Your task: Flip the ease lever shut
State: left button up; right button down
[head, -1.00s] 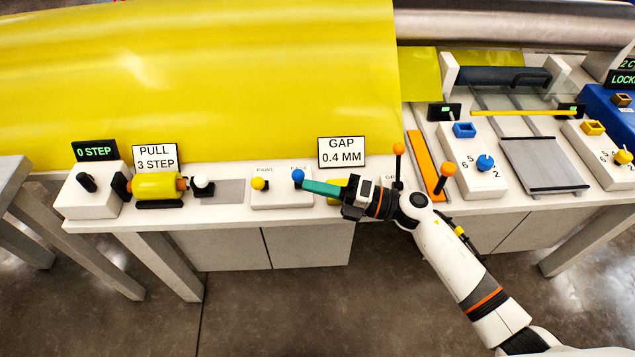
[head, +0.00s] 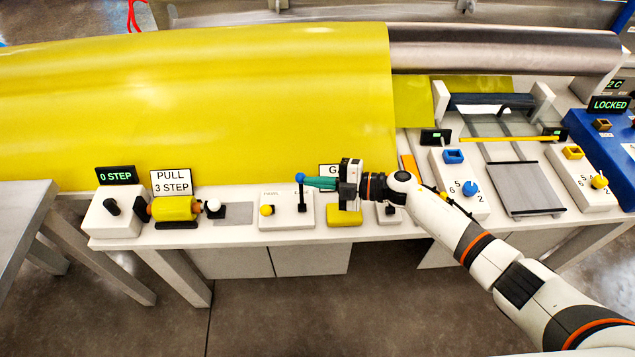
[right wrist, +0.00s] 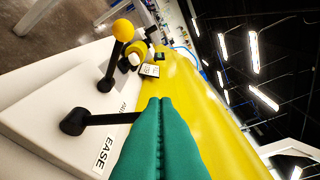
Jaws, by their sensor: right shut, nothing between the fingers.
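The ease lever (head: 301,193) has a black stem and a blue ball on top. It stands up from its white panel (head: 285,222), with the ball well above the base. My right gripper (head: 307,182) has green fingers, shut and empty, with the tips at the stem just below the ball. In the right wrist view the black ease stem (right wrist: 108,119) runs from its base by the EASE label to behind the closed fingers (right wrist: 160,102), which hide the ball. Whether they touch is unclear. My left gripper is out of view.
The pawl lever's yellow ball (head: 267,210) sits left on the same panel. A yellow block (head: 345,218) and another black-based control (head: 389,212) lie right, below my arm. Yellow sheet (head: 200,100) fills the back.

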pick_arm(q)
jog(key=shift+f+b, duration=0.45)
jog(key=shift+b, duration=0.1)
pick_arm(e)
jog(key=shift+w+f+m, duration=0.25)
jog(key=shift+w+m, duration=0.25)
jog(key=shift+w, duration=0.5)
jog(key=shift+r, duration=0.1)
